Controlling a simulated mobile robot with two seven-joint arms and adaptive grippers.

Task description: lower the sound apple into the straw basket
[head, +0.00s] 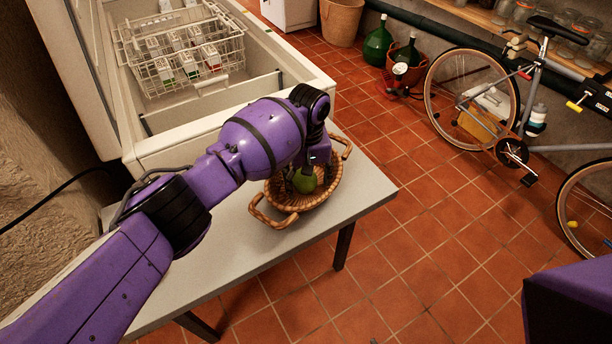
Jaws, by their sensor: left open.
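The straw basket (332,187) is a wicker bowl with two handles, standing on the grey table. A green apple (305,183) shows inside the basket's rim, partly covered from above by my left gripper. My left gripper (307,166) points down into the basket, right at the apple, and is open. The arm's wrist hides most of its fingers and the far left part of the basket. I cannot tell whether the fingers touch the apple. My right gripper is out of view.
The grey table (257,248) has bare room in front of the basket. An open chest freezer (180,140) with a white wire basket (190,60) stands behind it. A bicycle (510,110) and green demijohns (378,42) stand across the tiled floor.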

